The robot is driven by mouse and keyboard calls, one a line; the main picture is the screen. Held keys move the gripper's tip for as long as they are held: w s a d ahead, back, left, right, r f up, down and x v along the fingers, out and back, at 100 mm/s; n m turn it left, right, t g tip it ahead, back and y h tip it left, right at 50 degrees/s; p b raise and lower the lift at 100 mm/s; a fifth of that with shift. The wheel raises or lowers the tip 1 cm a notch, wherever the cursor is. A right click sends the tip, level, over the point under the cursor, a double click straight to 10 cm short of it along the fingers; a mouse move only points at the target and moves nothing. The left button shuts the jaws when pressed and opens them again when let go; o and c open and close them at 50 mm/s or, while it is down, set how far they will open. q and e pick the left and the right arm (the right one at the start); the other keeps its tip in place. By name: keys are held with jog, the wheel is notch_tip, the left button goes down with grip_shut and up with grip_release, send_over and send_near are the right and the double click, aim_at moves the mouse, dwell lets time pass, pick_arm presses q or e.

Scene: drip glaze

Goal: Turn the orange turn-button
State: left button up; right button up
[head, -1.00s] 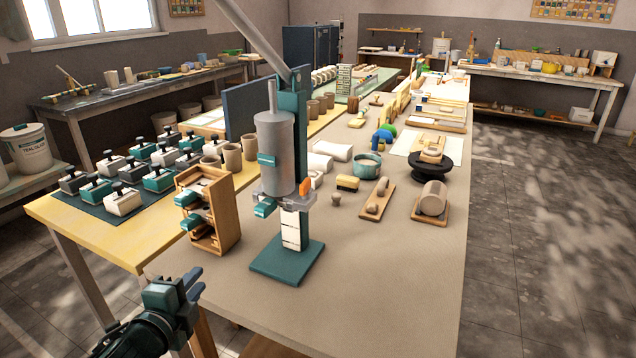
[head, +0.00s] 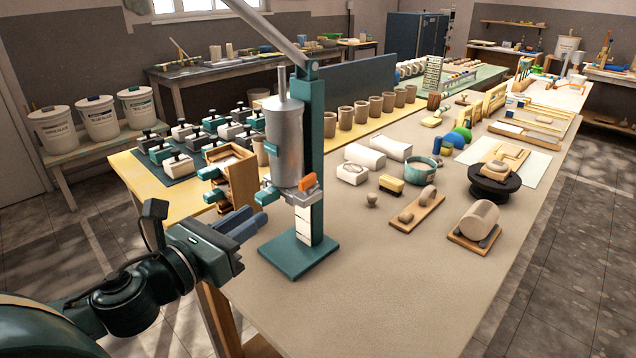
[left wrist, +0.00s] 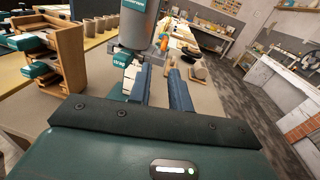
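The orange turn-button (head: 307,183) sits on the grey bracket under the metal cylinder (head: 285,140) of a teal-based press stand. It also shows small in the left wrist view (left wrist: 164,42), beyond my fingers. My left gripper (head: 258,219) is in front of the stand and left of the button, a little lower than it. Its two blue-grey fingers point toward the stand. In the left wrist view the fingers (left wrist: 160,80) stand apart with nothing held between them. My right gripper is not in view.
A wooden shelf box (head: 240,180) stands close left of the press. The stand's teal base plate (head: 298,260) lies below the button. A sponge (head: 391,184), clay pieces and a teal pot (head: 422,170) lie to the right. The table front is clear.

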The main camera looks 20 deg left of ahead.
pick_arm(q)
jog(key=m, duration=0.1)
jog(key=b, duration=0.1)
send_near(300, 186)
jog(key=shift+w, duration=1.55)
jog(key=w, duration=0.2)
jog(key=w+d+p, duration=0.1)
jog(key=w, duration=0.1)
jog(key=w+p, duration=0.1)
jog(key=w, duration=0.1)
jog(key=shift+d+r, duration=0.25)
jog(key=shift+d, duration=0.05)
jog(key=shift+w+d+f, duration=0.15)
jog(key=shift+w+d, duration=0.05)
jog(key=shift+w, duration=0.4)
grip_shut()
